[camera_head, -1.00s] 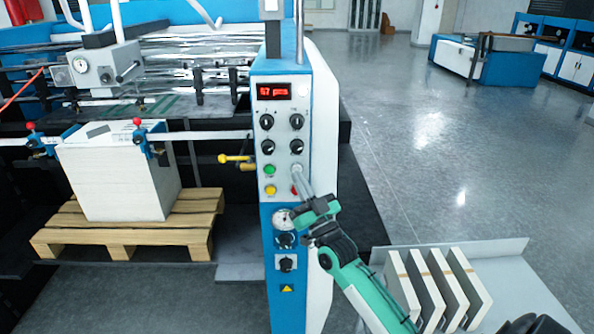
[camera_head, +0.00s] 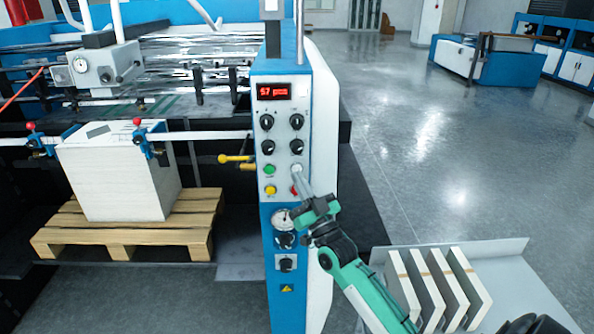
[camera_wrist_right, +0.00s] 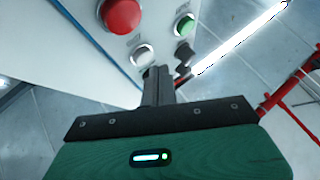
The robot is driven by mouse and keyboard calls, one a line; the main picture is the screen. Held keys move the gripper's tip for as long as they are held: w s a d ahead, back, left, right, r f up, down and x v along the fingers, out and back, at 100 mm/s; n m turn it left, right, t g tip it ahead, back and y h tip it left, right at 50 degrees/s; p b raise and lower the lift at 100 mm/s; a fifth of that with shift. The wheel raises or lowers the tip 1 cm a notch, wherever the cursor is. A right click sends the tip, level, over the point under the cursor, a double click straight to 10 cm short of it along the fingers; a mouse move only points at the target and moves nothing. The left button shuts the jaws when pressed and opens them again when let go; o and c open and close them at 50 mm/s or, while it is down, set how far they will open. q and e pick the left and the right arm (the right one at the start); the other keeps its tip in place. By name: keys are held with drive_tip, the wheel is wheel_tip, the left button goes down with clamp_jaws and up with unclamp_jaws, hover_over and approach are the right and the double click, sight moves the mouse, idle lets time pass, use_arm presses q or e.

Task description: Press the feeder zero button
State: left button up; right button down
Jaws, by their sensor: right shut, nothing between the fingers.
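The control panel (camera_head: 283,135) carries a red display (camera_head: 273,91) reading "57 pcs" and several buttons. A white button (camera_head: 296,168) sits at the upper right of the button group; it also shows in the right wrist view (camera_wrist_right: 143,55). Button labels are too small to read, so I cannot confirm which is feeder zero. My right gripper (camera_head: 299,178) is shut and empty, its tips pointing at the panel just below the white button. In the wrist view the fingertips (camera_wrist_right: 158,74) are close to that button; contact cannot be told. My left gripper is not in view.
A green button (camera_head: 270,170), a yellow button (camera_head: 270,190) and a partly covered red button (camera_head: 294,190) are close by. Black knobs (camera_head: 267,121) sit above, a gauge (camera_head: 283,218) below. A pallet (camera_head: 130,232) with stacked sheets stands left.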

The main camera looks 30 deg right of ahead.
drive_tip(key=shift+w, duration=0.1)
drive_tip(key=shift+w+d, duration=0.2)
drive_tip(key=shift+w, duration=0.1)
drive_tip(key=shift+w+d, duration=0.2)
drive_tip(key=shift+w, duration=0.1)
idle(1.0)
drive_tip(key=shift+s, duration=0.1)
drive_tip(key=shift+s+a, duration=0.4)
drive_tip(key=shift+s, duration=0.2)
drive_tip(key=s+a, duration=0.1)
drive_tip(key=s+p, duration=0.1)
drive_tip(key=s+a+p, duration=0.1)
drive_tip(key=s, duration=0.1)
drive_tip(key=shift+s+a, duration=0.1)
drive_tip(key=shift+a, duration=0.25)
